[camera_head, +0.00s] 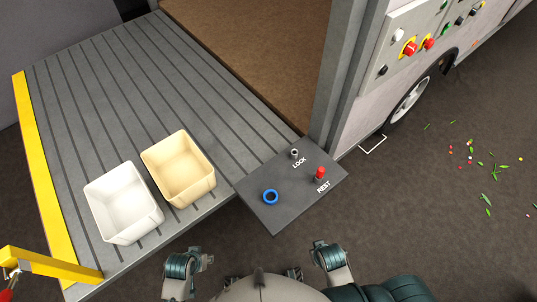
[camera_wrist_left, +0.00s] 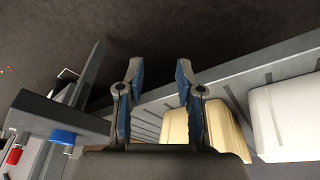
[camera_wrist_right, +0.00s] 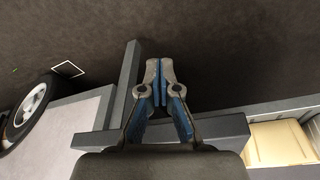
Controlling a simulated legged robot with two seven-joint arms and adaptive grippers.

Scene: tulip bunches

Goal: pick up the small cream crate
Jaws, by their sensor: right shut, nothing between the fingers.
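The small cream crate (camera_head: 204,190) stands empty and upright on the grey ribbed platform (camera_head: 85,75), close beside a white crate (camera_head: 138,230). The cream crate also shows in the left wrist view (camera_wrist_left: 226,132), partly behind a finger, and at the lower right edge of the right wrist view (camera_wrist_right: 278,143). My left gripper (camera_wrist_left: 159,72) is open and empty, apart from the crate. My right gripper (camera_wrist_right: 160,68) is shut and empty, also apart from the crate. In the head view, my arms show at the bottom edge, and the fingers are hard to make out.
A dark panel (camera_head: 245,185) with a blue ring (camera_head: 270,197), a red REST button (camera_head: 320,173) and a LOCK knob (camera_head: 294,153) juts out right of the crates. A yellow rail (camera_head: 55,266) stands at the lower left. The platform behind the crates is clear.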

